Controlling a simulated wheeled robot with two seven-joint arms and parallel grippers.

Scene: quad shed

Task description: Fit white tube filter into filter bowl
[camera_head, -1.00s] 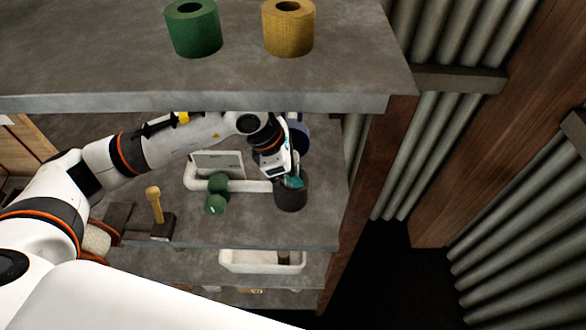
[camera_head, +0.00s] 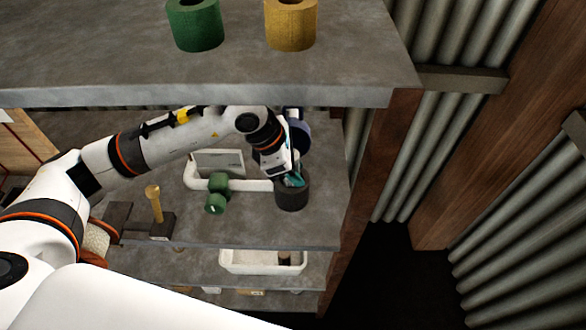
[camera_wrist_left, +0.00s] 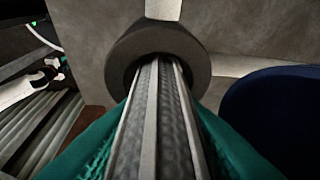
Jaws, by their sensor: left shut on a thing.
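My left gripper (camera_head: 294,179), with teal fingers, is at the mouth of the filter bowl (camera_head: 292,197), a dark grey round bowl on the middle shelf. In the left wrist view, the teal fingers (camera_wrist_left: 150,150) are shut on the white tube filter (camera_wrist_left: 160,115), which looks greyish and ribbed there. The tube points away from the gripper into the round opening of the bowl, whose thick dark rim (camera_wrist_left: 197,65) shows around it. The tube's far end is hidden, and I cannot tell how deep it sits. In the head view, the gripper hides the tube. My right gripper is not in view.
A white pipe (camera_head: 255,185) with a green valve (camera_head: 218,183) lies left of the bowl. A dark blue round thing (camera_head: 299,135) stands behind it. A wooden-handled mallet (camera_head: 155,205) stands further left. The upper shelf (camera_head: 220,70) overhangs my arm, with a post (camera_head: 375,180) at right.

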